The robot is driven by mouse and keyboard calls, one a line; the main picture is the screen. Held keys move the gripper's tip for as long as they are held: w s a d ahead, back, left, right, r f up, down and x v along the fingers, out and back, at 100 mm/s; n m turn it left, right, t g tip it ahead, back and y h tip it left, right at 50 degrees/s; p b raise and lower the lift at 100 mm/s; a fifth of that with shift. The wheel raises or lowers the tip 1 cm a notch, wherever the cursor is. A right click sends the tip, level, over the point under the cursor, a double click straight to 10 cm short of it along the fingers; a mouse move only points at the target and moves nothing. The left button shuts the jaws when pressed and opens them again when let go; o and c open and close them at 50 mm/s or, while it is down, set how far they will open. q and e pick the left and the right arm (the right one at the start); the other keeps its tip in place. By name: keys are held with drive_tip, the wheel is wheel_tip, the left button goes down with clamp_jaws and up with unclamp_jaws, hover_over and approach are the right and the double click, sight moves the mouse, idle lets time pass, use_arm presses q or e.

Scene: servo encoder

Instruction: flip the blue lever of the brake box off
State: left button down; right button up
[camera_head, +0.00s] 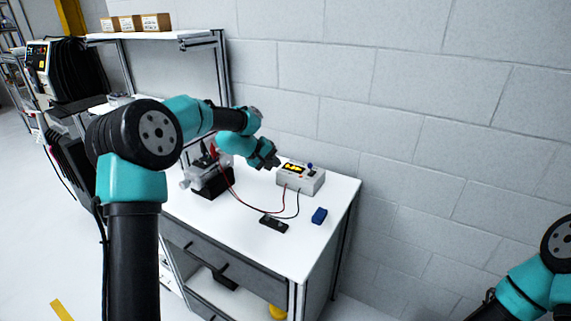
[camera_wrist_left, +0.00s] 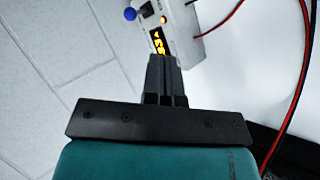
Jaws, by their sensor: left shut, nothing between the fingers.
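The brake box (camera_head: 311,180) is a light grey case on the white bench, with a yellow-lit display (camera_head: 294,168) and a blue-knobbed lever (camera_head: 310,166) on top. In the left wrist view the box (camera_wrist_left: 184,22) is at the top, with the blue lever knob (camera_wrist_left: 130,14) at its left end. My left gripper (camera_head: 275,158) is just left of the box in the head view. Its fingers (camera_wrist_left: 164,62) are shut and empty, pointing toward the display side. I cannot tell whether they touch the box. My right gripper is out of view.
A grey servo device (camera_head: 208,176) stands left of the box. Red and black wires run to a small black part (camera_head: 273,222). A blue block (camera_head: 319,215) lies near the right front edge of the bench (camera_head: 241,219). A block wall stands behind.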

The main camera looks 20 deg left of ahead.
sight(311, 168)
use_arm(q)
drive_tip(key=w+d+f, duration=0.1)
drive_tip(key=w+d, duration=0.1)
drive_tip(key=w+d+f, duration=0.2)
drive_tip(key=w+d, duration=0.1)
drive_tip(key=w+d+f, duration=0.2)
drive_tip(key=w, duration=0.1)
drive_tip(key=shift+d+f, duration=0.15)
drive_tip(key=shift+f, duration=0.05)
idle(0.5)
